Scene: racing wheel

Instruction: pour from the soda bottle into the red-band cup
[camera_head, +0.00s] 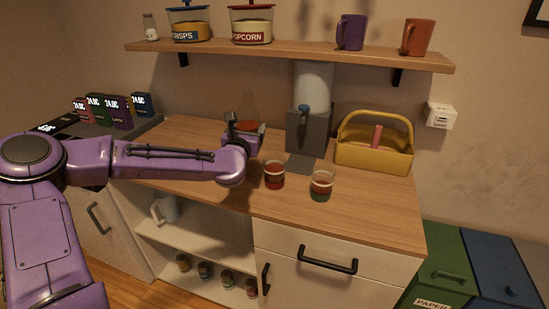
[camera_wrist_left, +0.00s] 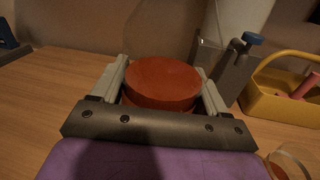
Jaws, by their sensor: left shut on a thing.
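The clear soda bottle (camera_head: 248,106) is upright at the back of the wooden counter, with orange-red liquid inside. My left gripper (camera_head: 244,133) is shut around it and hides its lower part; I cannot tell whether its base touches the counter. In the left wrist view the red-orange round body of liquid (camera_wrist_left: 162,82) sits between the two fingers. The red-band cup (camera_head: 274,176) stands upright on the counter, in front of and slightly right of the gripper, apart from it. My right gripper is not in view.
A green-band cup (camera_head: 321,186) stands right of the red-band cup. A grey dispenser (camera_head: 308,130) stands behind them, and a yellow basket (camera_head: 372,156) to its right. A shelf (camera_head: 290,54) with jars and mugs hangs above. The front right counter is clear.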

